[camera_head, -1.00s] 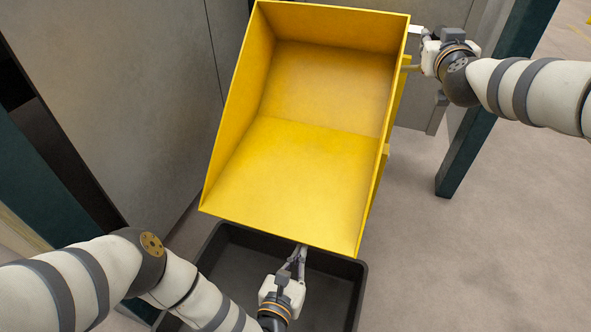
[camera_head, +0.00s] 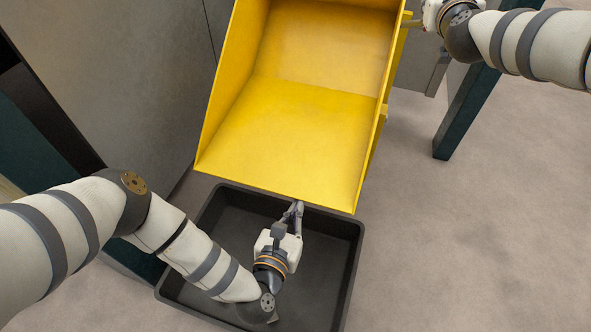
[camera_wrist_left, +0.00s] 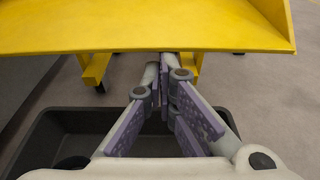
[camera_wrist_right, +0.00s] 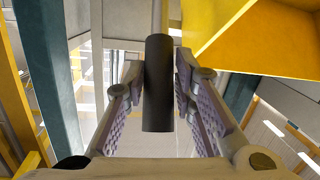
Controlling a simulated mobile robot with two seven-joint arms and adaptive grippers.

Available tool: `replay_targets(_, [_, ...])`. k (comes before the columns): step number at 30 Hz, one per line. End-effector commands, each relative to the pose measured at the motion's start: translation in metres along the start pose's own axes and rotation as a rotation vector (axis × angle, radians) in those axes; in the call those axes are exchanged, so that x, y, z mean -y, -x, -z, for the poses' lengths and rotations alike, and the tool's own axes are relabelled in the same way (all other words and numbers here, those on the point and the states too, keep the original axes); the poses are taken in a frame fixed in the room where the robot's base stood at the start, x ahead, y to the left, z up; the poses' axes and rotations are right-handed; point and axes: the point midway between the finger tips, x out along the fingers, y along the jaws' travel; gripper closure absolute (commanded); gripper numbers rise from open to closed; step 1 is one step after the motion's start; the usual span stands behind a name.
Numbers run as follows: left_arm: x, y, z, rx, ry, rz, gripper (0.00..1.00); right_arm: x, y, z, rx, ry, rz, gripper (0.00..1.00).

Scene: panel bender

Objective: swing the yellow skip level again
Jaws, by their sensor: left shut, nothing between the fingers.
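The yellow skip (camera_head: 300,125) is tilted in the head view, its open side and inner floor facing me and its front lip low. My left gripper (camera_head: 297,208) is shut and empty just below this lip. In the left wrist view the fingertips (camera_wrist_left: 166,62) reach the lip's underside (camera_wrist_left: 130,48); I cannot tell whether they touch. My right gripper (camera_wrist_right: 160,85) is around a black cylindrical grip (camera_wrist_right: 157,90) on a thin bar beside the skip (camera_wrist_right: 235,35), its fingers close against both sides. In the head view its fingers are mostly cut off at the top edge.
A dark open tray (camera_head: 350,265) lies on the floor under the lip and my left arm. A grey machine panel (camera_head: 120,80) stands left of the skip. A dark green post (camera_head: 462,125) stands right. The floor at right is clear.

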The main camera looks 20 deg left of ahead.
Motion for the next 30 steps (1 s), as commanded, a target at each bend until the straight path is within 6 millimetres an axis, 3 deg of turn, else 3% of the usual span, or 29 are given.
replay_targets(1, [0.001,-0.005,-0.011,0.027,0.006,-0.004,1.00,0.003,0.001,-0.004,0.009,0.000,0.007,0.64])
replay_targets(2, [0.000,-0.005,-0.011,0.026,0.006,-0.004,1.00,0.003,0.001,-0.003,0.008,0.000,0.007,0.57])
replay_targets(14, [0.000,-0.003,-0.005,0.014,0.003,-0.003,1.00,0.002,0.005,0.000,0.003,-0.001,0.004,0.57])
replay_targets(20, [0.000,-0.003,-0.005,0.012,0.002,-0.002,1.00,0.002,0.032,0.000,0.004,0.001,0.005,0.57])
replay_targets(30, [0.000,-0.002,-0.004,0.010,0.002,-0.002,1.00,0.001,0.101,0.000,0.003,0.000,0.004,0.57])
